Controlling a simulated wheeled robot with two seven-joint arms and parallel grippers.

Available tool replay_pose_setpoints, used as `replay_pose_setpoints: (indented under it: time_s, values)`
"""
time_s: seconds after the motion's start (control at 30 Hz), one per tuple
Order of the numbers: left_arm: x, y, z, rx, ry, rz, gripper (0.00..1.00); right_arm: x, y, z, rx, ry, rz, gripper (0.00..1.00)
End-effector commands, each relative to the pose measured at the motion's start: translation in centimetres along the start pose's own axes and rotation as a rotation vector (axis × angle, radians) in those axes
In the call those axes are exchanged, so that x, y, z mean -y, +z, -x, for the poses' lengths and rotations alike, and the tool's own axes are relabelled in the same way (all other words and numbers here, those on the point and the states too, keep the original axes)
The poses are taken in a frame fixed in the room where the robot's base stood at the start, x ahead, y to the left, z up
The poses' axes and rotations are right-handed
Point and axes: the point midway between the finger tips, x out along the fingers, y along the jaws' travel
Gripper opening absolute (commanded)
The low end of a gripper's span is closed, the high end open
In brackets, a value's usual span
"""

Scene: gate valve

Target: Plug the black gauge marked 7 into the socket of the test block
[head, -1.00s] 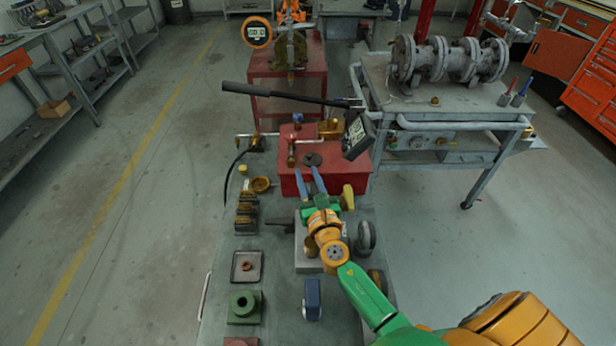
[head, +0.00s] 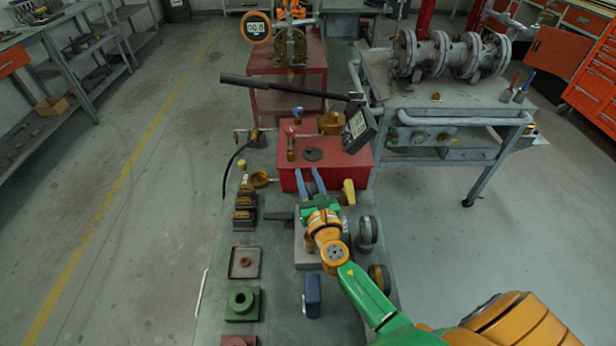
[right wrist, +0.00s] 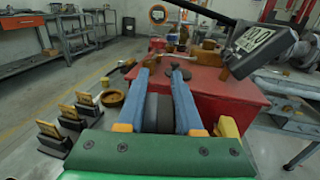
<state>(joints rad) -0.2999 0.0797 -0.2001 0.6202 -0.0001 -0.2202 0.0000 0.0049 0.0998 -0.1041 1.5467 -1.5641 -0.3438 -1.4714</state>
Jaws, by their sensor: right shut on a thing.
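My right gripper (head: 308,173) is at the near side of the red box (head: 325,178), with its blue fingers pointing towards it. In the right wrist view the gripper (right wrist: 161,68) is shut on a dark round-edged thing (right wrist: 158,112), which looks like the black gauge seen edge-on. Its face and any mark 7 are hidden. The red box, which looks like the test block, carries a dark round fitting (head: 312,154) and brass fittings (head: 331,123). I cannot tell which is the socket. The held thing is apart from these fittings. My left gripper is not in view.
A long black lever (head: 285,90) and a tilted digital display (head: 357,126) stand over the box. Brass-topped blocks (head: 245,208), a tray (head: 244,262) and a green flanged part (head: 242,303) stand left.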

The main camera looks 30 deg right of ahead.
Motion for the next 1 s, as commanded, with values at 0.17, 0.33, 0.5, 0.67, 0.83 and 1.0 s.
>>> replay_pose_setpoints:
  time_s: [0.17, 0.33, 0.5, 0.67, 0.83, 1.0]
  values:
    - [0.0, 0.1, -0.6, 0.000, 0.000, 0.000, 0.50, 0.0, -0.6, 0.0, 0.001, 0.000, 0.000, 0.00]
    - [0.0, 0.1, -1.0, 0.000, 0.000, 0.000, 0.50, 0.0, -1.0, 0.0, 0.001, 0.000, 0.000, 0.00]
    - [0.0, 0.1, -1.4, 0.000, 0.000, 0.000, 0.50, 0.0, -1.4, 0.0, 0.001, 0.000, 0.000, 0.00]
    - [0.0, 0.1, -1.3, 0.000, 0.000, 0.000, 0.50, 0.0, -1.3, 0.0, 0.001, 0.000, 0.000, 0.67]
    - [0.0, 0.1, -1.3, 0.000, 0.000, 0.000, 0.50, 0.0, -1.3, 0.0, 0.000, 0.000, 0.000, 0.70]
    - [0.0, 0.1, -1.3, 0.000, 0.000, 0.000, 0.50, 0.0, -1.4, 0.5, -0.001, 0.001, 0.000, 0.70]
